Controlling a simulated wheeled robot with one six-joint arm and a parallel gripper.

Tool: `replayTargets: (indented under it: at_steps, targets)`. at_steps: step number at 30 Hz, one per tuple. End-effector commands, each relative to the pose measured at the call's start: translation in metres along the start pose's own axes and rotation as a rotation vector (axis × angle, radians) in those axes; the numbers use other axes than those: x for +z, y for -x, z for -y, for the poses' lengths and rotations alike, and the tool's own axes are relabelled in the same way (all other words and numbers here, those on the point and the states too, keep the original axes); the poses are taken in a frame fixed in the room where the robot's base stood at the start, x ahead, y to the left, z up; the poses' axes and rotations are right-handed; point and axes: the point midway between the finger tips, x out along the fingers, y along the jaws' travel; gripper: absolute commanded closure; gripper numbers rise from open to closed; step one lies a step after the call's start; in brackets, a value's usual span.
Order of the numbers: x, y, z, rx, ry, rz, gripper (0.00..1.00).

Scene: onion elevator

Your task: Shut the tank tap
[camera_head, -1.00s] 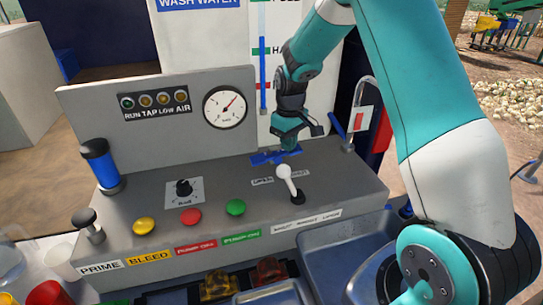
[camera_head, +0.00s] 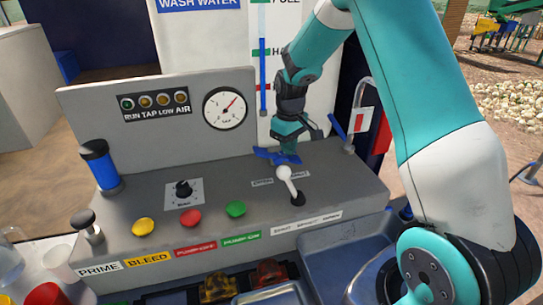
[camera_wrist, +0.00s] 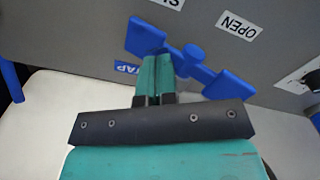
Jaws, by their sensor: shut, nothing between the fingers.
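The blue tank tap handle (camera_head: 264,153) lies on top of the grey console, behind the white-knobbed lever. In the wrist view the two-armed handle (camera_wrist: 226,86) runs slantwise from upper left to lower right around a round hub. An OPEN label (camera_wrist: 238,25) and a partly cut-off label starting with S are beside it, and a blue TAP label (camera_wrist: 127,68) is partly covered. My gripper (camera_head: 290,156) is shut and empty, pointing down at the handle. Its fingertips (camera_wrist: 157,62) are against or very close to the handle's side by the hub; I cannot tell if they touch.
A white-knobbed lever (camera_head: 287,182) stands just in front of the handle. A bent metal pipe (camera_head: 372,100) with a blue lever is to the right.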

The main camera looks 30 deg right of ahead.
Motion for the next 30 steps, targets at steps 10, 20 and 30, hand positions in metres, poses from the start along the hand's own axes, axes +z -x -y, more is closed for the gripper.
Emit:
replayTargets:
  at_steps: [10, 20, 30]
  targets:
    - [0.000, 0.033, 0.000, 0.001, 0.000, -0.001, 1.00]
    - [0.000, 0.061, 0.000, 0.001, 0.000, -0.001, 1.00]
    - [0.000, 0.066, 0.000, 0.000, 0.000, 0.000, 1.00]
